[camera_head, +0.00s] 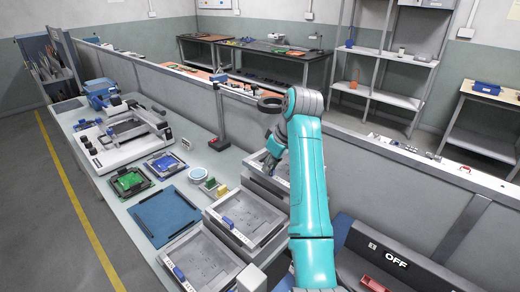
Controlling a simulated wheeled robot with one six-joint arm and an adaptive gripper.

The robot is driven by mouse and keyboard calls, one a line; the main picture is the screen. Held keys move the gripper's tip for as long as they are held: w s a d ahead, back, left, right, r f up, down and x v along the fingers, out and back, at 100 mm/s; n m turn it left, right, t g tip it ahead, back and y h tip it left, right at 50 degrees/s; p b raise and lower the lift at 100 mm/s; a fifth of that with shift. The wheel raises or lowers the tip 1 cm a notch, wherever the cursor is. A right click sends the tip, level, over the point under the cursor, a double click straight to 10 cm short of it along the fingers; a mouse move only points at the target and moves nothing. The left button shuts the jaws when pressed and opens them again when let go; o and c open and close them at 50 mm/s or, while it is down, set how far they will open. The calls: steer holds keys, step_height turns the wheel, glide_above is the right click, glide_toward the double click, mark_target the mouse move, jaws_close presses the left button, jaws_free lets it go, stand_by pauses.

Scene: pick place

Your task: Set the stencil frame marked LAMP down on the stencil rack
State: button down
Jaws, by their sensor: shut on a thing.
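My gripper (270,158) is small and partly hidden by my teal arm. It is at the far right of the table, shut on what looks like a grey stencil frame (256,184); the contact is not clear. Two more grey tray-like frames lie nearer: one (265,235) in the middle and one (222,281) at the front, each with a blue handle. No LAMP marking can be read on any of them. A grey-blue rack (52,40) with upright slots stands at the far left. I cannot tell whether it is the stencil rack.
A blue mat (163,214), green (128,183) and blue (165,165) boards on dark trays, and a white printer-like machine (100,160) fill the table's left. A low grey partition (180,105) runs behind. A lamp post (220,120) stands near the arm.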

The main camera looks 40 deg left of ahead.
mark_target(284, 163)
steer(key=w+a, duration=0.1)
steer(key=w+a+r, duration=0.1)
steer(key=w+a, duration=0.1)
steer(key=shift+w+r, duration=0.2)
steer(key=shift+r, duration=0.1)
steer(key=shift+d+f, duration=0.1)
steer(key=shift+f, duration=3.35)
steer(key=shift+d+r, duration=0.1)
steer(key=shift+d, duration=0.1)
steer(key=shift+f, duration=0.85)
steer(key=c, duration=1.1)
jaws_free()
steer(key=c, duration=0.3)
steer(key=shift+c, duration=0.2)
steer(key=shift+r, duration=0.1)
